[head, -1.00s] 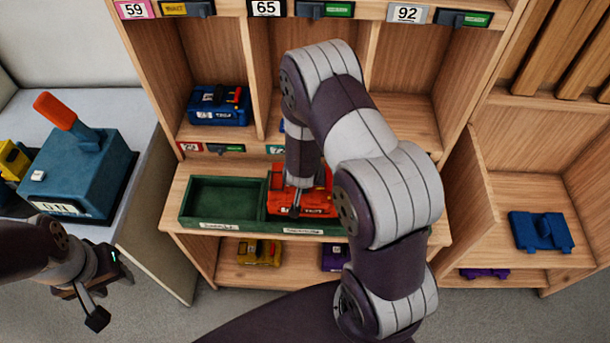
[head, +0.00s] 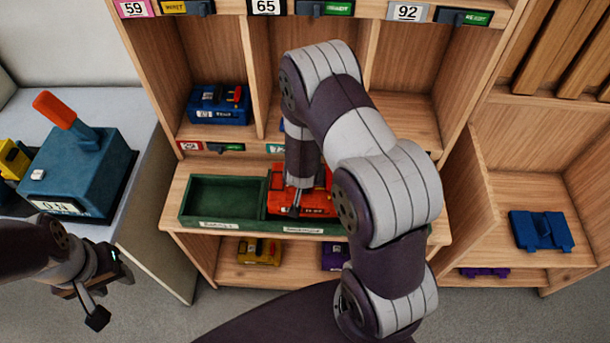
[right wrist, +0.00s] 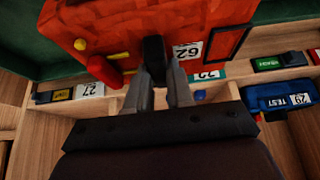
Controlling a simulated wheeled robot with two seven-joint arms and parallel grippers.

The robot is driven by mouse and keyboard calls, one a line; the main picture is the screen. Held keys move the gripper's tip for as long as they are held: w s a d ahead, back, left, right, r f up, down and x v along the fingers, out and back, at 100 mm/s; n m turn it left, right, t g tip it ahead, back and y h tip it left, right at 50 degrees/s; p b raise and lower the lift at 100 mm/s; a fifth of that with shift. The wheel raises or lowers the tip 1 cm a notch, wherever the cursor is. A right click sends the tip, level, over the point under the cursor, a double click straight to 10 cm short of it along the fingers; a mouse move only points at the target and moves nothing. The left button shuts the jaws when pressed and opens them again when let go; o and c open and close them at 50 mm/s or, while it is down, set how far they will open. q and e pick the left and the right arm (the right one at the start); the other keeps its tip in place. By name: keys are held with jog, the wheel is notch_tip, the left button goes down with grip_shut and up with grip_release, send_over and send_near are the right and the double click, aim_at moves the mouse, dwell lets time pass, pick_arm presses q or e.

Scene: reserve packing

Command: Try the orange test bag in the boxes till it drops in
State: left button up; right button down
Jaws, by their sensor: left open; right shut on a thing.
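The orange test bag (head: 318,205) is at the right half of the green two-part tray (head: 222,226), partly hidden behind my right arm. I cannot tell whether it rests on the tray floor or hangs just above it. My right gripper (head: 295,203) is shut on it from above. In the right wrist view the bag (right wrist: 130,25) fills the upper middle, with the fingertips (right wrist: 163,70) closed on a dark part at its edge. The tray's left compartment is empty. My left gripper (head: 109,296) is open and empty at the lower left, far from the bag.
Wooden cubbies with number plates stand behind the tray; a blue bag (head: 218,106) lies in the left one. Yellow (head: 259,252) and purple (head: 335,257) bags lie below the tray. A teal lever box (head: 78,172) stands left. Another blue bag (head: 541,231) lies right.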

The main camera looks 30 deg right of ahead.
jog(key=shift+w+f+b, duration=0.1)
jog(key=shift+f+b, duration=1.75)
jog(key=shift+f, duration=0.5)
jog(key=c, duration=1)
grip_release()
jog(key=shift+o, duration=0.4)
jog(key=shift+s+a+r, duration=0.1)
jog(key=shift+s+r, duration=0.2)
jog(key=shift+r, duration=0.1)
jog(key=p+v, duration=0.2)
jog(key=v, duration=0.9)
jog(key=shift+s+a+r, duration=0.1)
jog(key=shift+s+r, duration=0.1)
jog(key=shift+r, duration=0.1)
